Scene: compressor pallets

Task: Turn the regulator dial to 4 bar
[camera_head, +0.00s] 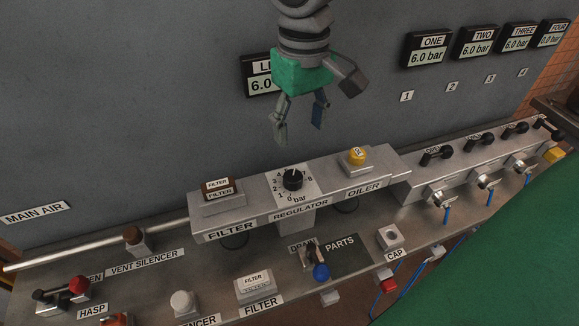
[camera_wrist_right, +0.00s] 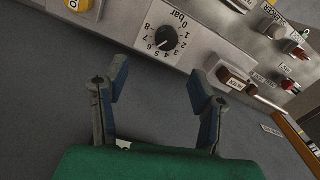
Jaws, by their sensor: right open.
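The regulator dial is a round black knob (camera_head: 292,180) on a white numbered plate (camera_head: 290,197), on the grey bench unit between the filter and the oiler. The dial also shows at the top middle of the right wrist view (camera_wrist_right: 166,38). My right gripper (camera_head: 298,130) is open and empty, above and behind the dial, fingers pointing down. In the wrist view its fingers (camera_wrist_right: 158,78) are spread apart, with the dial beyond them and not touched. My left gripper is not in view.
A yellow oiler knob (camera_head: 357,156) stands right of the dial and a brown filter block (camera_head: 218,187) left of it. A partly hidden line display (camera_head: 261,77) reading 6.0 is on the wall behind my gripper. Several black handles line the right bench. Loose parts lie in front.

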